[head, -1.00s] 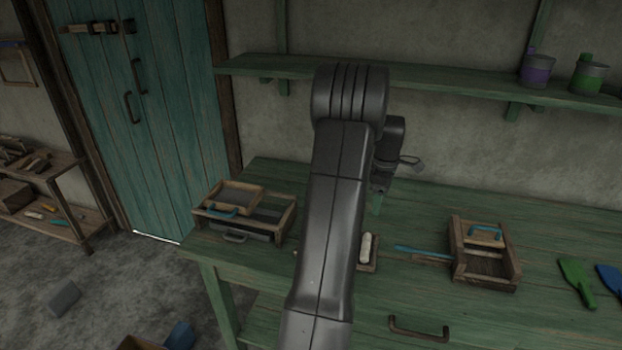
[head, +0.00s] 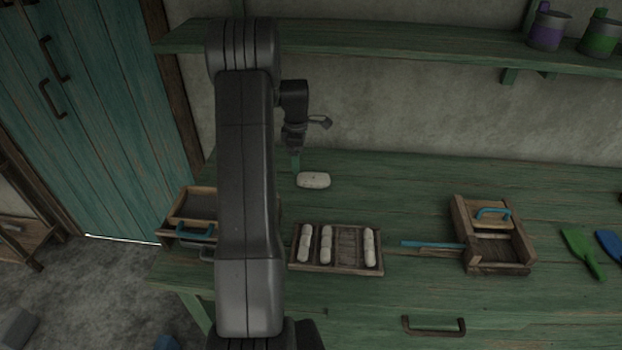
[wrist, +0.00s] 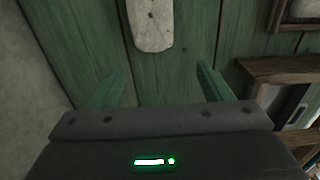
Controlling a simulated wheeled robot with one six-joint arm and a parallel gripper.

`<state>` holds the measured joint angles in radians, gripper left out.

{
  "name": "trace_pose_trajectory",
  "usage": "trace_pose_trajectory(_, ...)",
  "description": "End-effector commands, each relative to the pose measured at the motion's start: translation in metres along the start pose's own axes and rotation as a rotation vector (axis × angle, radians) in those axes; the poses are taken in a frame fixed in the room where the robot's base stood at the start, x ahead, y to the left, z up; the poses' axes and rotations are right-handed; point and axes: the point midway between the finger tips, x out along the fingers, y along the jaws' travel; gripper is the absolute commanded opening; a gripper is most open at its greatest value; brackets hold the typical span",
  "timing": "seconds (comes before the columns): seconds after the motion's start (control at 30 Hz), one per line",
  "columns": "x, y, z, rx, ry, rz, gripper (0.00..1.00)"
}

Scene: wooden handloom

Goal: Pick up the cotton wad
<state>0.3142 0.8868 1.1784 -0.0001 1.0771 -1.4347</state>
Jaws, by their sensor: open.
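A pale, rounded, flat pad (head: 313,180), which looks like the cotton wad, lies on the green bench behind the wooden tray. It also shows at the top of the wrist view (wrist: 151,25), cut off by the edge, with small dark marks on it. My gripper (head: 296,165) points down above the bench, just left of the wad in the head view. In the wrist view my gripper (wrist: 161,82) has its two green fingers apart with only bench boards between them. The wad is beyond the fingertips, apart from them.
A compartment tray (head: 345,267) with three white rolls stands in front of the wad. A wooden box (head: 180,236) is at left, partly hidden by my arm. A blue stick (head: 430,244), an open box (head: 465,222) and a green scraper (head: 580,250) lie right. A shelf (head: 400,45) runs above.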

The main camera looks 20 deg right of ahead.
Motion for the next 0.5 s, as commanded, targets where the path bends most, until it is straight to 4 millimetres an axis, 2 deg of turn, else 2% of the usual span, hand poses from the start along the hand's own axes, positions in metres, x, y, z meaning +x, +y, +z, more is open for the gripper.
trace_pose_trajectory(0.1, 0.019, 0.0, 0.0, 0.0, 0.0, -0.003, 0.72)
trace_pose_trajectory(0.37, 0.037, 0.002, -0.001, 0.0, 0.0, 0.0, 0.72)
trace_pose_trajectory(0.5, 0.053, 0.005, -0.003, -0.001, 0.0, -0.002, 0.72)
